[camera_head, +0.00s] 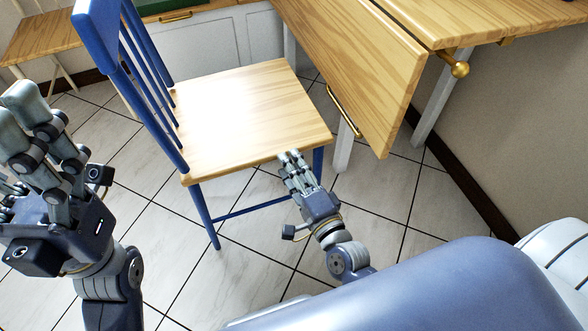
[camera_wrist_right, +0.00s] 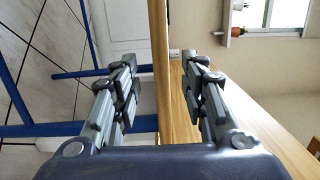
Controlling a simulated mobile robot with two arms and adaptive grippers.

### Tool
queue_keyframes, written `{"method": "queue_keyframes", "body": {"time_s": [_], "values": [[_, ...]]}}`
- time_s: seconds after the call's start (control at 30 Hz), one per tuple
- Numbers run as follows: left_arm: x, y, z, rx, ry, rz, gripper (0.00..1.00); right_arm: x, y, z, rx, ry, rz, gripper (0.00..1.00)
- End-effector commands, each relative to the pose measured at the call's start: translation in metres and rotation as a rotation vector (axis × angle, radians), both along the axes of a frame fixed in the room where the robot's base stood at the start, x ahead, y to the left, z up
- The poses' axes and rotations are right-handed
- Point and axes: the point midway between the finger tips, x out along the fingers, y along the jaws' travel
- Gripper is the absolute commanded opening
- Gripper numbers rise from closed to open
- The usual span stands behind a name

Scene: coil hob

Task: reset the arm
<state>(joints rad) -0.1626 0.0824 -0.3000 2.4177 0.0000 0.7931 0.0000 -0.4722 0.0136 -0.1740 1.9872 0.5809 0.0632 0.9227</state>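My right gripper (camera_head: 291,157) is at the front edge of the wooden chair seat (camera_head: 245,110), with its fingers pointing toward the seat. In the right wrist view its two fingers (camera_wrist_right: 160,75) stand apart, with nothing held. A wooden edge (camera_wrist_right: 161,60) shows in the gap between them, and I see no clear contact with either finger. My left gripper (camera_head: 33,115) is large at the left edge of the head view, with fingers pointing up. Its fingers overlap from this angle, so its opening is unclear. No object shows in it.
The chair has a blue back (camera_head: 100,40) and blue legs. A wooden table with a hanging leaf (camera_head: 365,75) and brass handle (camera_head: 343,110) stands right of the chair. A wall (camera_head: 510,120) closes the right side. Tiled floor (camera_head: 390,230) is open in front of the table.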

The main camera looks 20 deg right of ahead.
Motion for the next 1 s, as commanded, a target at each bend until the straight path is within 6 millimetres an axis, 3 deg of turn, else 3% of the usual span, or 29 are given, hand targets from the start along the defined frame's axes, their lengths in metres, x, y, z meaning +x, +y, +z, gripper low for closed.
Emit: {"method": "queue_keyframes", "body": {"time_s": [0.2, 0.77, 0.87, 0.97, 1.0], "values": [[0.0, 0.0, 0.0, -0.001, 0.0, 0.0, 0.73, -0.009, -0.001, 0.001, -0.001, -0.002, 0.0, 0.4], [0.0, 0.0, 0.0, 0.0, 0.002, 0.0, 0.73, -0.008, -0.002, 0.007, -0.015, -0.018, -0.004, 0.4], [0.0, 0.0, 0.0, -0.001, 0.008, 0.0, 0.73, -0.005, -0.005, 0.034, -0.087, -0.097, -0.025, 0.4], [0.0, 0.001, -0.001, -0.002, 0.022, -0.001, 0.73, -0.004, -0.01, 0.088, -0.225, -0.252, -0.076, 0.4], [0.0, 0.001, -0.001, -0.002, 0.027, -0.001, 0.73, -0.006, -0.012, 0.115, -0.293, -0.328, -0.106, 0.4]]}}
